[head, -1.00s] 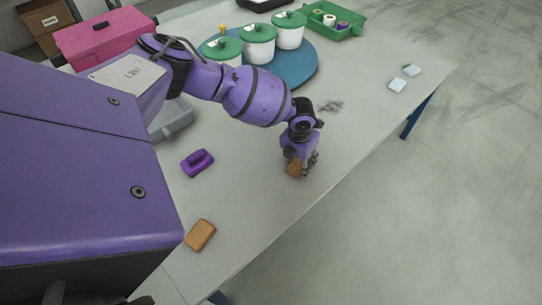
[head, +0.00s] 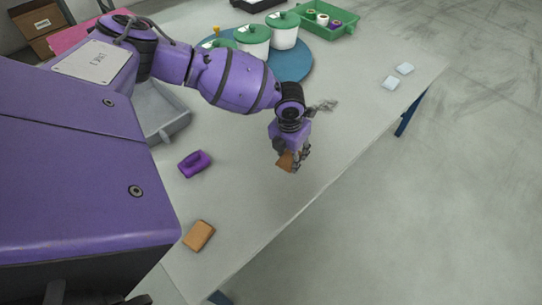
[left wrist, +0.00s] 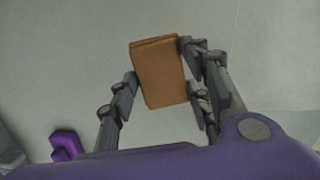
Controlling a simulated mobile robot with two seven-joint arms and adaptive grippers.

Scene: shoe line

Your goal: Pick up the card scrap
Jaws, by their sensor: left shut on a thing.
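The card scrap (head: 285,161) is a flat brown rectangular piece. My left gripper (head: 293,164) is shut on it and holds it above the table, near the table's front edge. In the left wrist view the card scrap (left wrist: 160,74) is tilted slightly between the fingers, with one finger at its left edge and two at its right edge. Part of it is hidden by the fingers in the head view.
A grey tray (head: 174,126), white pots with green lids (head: 252,38) on a blue disc (head: 295,66) and a green tray (head: 340,30) stand behind.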

